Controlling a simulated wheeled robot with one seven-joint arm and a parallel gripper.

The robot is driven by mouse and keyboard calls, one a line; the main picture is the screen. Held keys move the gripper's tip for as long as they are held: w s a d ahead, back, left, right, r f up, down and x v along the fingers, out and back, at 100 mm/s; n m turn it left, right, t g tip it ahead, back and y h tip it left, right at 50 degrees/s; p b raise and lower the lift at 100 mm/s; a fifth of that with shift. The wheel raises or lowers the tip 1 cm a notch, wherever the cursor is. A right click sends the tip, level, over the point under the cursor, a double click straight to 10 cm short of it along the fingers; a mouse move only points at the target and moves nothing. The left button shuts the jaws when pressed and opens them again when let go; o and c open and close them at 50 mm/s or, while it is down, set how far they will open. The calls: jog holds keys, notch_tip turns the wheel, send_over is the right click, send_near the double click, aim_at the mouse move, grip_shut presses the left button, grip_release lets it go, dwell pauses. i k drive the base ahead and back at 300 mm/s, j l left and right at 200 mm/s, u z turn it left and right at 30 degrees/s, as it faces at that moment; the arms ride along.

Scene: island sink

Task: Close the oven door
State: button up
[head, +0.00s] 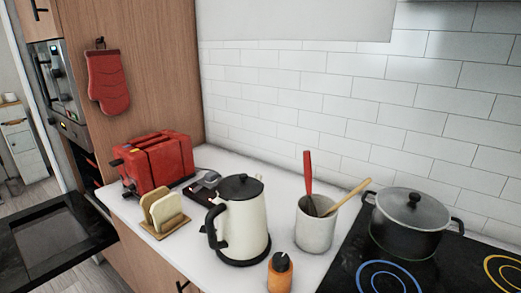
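The oven door (52,236) is at the lower left of the head view. It is black with a dark glass panel and is swung down open, lying about level, out over the floor. The oven opening (84,165) shows beside it in the tall wooden cabinet, partly hidden by the cabinet's side and the counter. The near part of the door is cut off by the left picture edge. My gripper is not in view.
The counter (205,268) right of the door holds a red toaster (158,162), bread in a rack (165,212), a kettle (240,222), a utensil crock (315,228) and a pot (410,222) on the black cooktop. A red mitt (107,82) hangs on the cabinet. Floor shows at left.

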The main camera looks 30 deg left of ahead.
aim_at(39, 243)
jog(key=j+u, duration=0.1)
jog(key=u, duration=0.2)
jog(key=j+u, duration=0.1)
jog(key=u, duration=0.15)
jog(key=j+u, duration=0.15)
jog(key=j, duration=0.2)
jog(key=i+j+u, duration=0.15)
jog(key=j, duration=0.2)
jog(key=i+j+u, duration=0.2)
jog(key=j, duration=0.15)
jog(key=j+u, duration=0.15)
jog(key=j, duration=0.15)
jog(key=i+j, duration=0.15)
jog(key=j, duration=0.2)
jog(key=i+j, duration=0.1)
jog(key=j, duration=0.25)
jog(key=i+j, duration=0.15)
jog(key=j, duration=0.2)
jog(key=i+j, duration=0.15)
jog(key=j, duration=0.2)
jog(key=i+j+u, duration=0.1)
jog(key=j, duration=0.25)
